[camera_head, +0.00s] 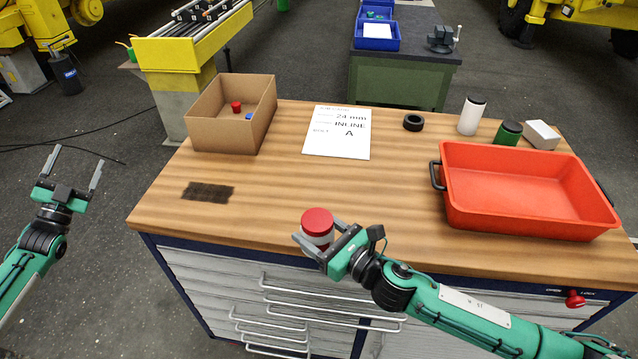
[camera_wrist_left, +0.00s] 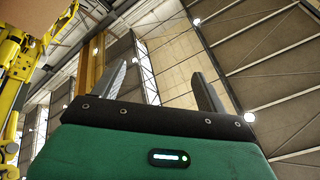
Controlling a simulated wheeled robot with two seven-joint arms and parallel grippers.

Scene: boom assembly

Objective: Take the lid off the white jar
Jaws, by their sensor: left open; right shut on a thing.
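A jar (camera_head: 317,228) with a red lid and a pale body stands upright at the front edge of the wooden workbench. My right gripper (camera_head: 318,236) is shut on it from the front, with fingers around its sides; its lower part is partly hidden. A white container (camera_head: 471,116) with a dark lid stands at the back right. My left gripper (camera_head: 76,169) is open and empty, out beyond the left edge of the bench; its spread fingers also show in the left wrist view (camera_wrist_left: 160,88), pointing up at the ceiling.
A cardboard box (camera_head: 231,142) with small red and blue items stands at the back left. A red tray (camera_head: 526,228), a black ring (camera_head: 413,122), a green container (camera_head: 508,133) and a white block (camera_head: 541,135) are at right. The bench middle is clear around a dark mat (camera_head: 208,191).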

